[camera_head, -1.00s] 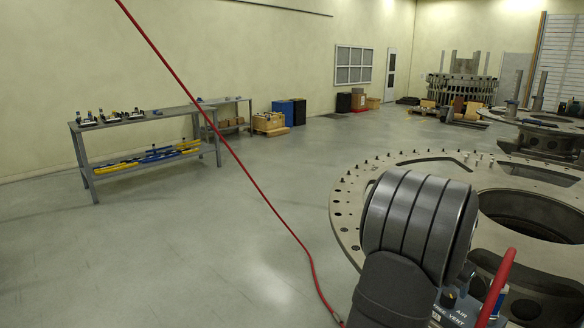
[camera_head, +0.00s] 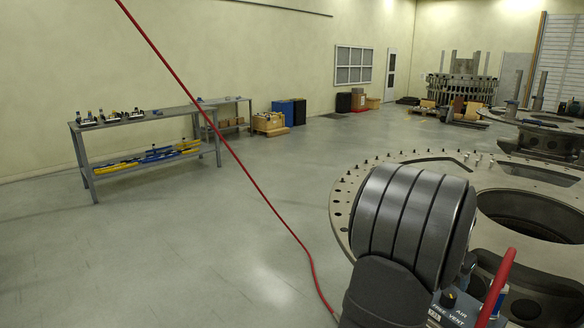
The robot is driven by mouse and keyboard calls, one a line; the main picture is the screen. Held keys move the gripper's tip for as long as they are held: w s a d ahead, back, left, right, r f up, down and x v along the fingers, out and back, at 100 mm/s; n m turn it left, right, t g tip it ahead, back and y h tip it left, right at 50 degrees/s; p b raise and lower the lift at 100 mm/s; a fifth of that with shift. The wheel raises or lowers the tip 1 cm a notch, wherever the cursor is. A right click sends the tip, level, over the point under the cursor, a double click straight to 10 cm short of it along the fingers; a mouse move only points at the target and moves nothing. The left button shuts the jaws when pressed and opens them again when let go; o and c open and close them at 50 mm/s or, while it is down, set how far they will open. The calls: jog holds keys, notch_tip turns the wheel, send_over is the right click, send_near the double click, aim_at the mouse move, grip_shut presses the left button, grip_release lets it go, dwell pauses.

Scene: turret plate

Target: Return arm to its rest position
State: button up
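A thick dark grey, ribbed link of my arm fills the lower right of the head view. My gripper does not show in this view, so its fingers and anything in them are hidden or out of frame. The large round turret plate (camera_head: 343,213) lies behind and to the right of my arm. It has a ring of holes and studs along its rim and a wide round opening. My arm link covers part of its near left edge.
A red hose (camera_head: 240,163) hangs from the top left down to the floor beside my arm. A grey workbench (camera_head: 88,160) with tools stands at the left wall. Blue bins (camera_head: 284,112) and boxes (camera_head: 269,123) stand farther back. The floor (camera_head: 160,250) at left is clear.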

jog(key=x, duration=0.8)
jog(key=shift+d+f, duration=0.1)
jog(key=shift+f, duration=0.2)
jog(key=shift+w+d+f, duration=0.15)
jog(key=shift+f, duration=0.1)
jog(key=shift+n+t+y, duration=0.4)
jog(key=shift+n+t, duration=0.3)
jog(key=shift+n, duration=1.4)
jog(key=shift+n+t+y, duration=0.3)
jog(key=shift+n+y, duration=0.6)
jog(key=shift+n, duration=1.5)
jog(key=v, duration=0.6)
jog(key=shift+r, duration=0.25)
